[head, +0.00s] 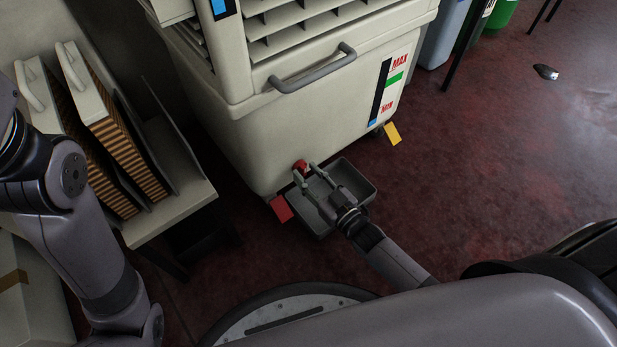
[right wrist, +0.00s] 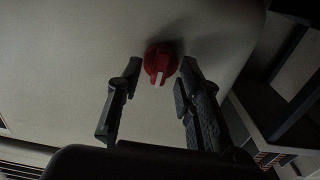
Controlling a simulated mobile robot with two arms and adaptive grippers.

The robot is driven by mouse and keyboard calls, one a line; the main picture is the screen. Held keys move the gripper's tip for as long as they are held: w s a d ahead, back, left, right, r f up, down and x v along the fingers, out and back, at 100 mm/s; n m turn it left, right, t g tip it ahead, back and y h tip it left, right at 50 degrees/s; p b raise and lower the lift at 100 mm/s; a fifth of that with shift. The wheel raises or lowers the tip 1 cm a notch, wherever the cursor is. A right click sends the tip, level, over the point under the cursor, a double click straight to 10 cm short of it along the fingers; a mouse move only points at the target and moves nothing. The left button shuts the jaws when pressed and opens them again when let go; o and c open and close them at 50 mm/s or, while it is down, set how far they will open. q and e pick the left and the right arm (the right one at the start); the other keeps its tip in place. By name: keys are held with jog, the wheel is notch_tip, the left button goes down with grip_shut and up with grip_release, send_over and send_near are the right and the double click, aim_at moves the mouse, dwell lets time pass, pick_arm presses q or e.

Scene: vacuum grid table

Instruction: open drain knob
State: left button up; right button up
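The red drain knob (head: 300,166) sits low on the front of the pale cooler-like machine (head: 290,135). In the right wrist view the knob (right wrist: 160,63) is round with a pale mark on its lower part. My right gripper (head: 308,174) is at the knob; in the wrist view its two fingers (right wrist: 158,72) stand apart, one on each side of the knob. A gap shows between the left finger and the knob; I cannot tell whether the right finger touches it. My left arm shows at the left edge, but its gripper is out of view.
A grey tray (head: 362,182) lies on the floor under the knob and my right gripper. A red tag (head: 281,208) and a yellow tag (head: 393,133) are at the machine's base. A bench with slatted pads (head: 130,160) stands left. The floor at right is mostly clear.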

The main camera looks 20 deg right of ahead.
jog(key=shift+w+a, duration=0.1)
jog(key=shift+w, duration=0.1)
grip_shut()
dwell(0.3)
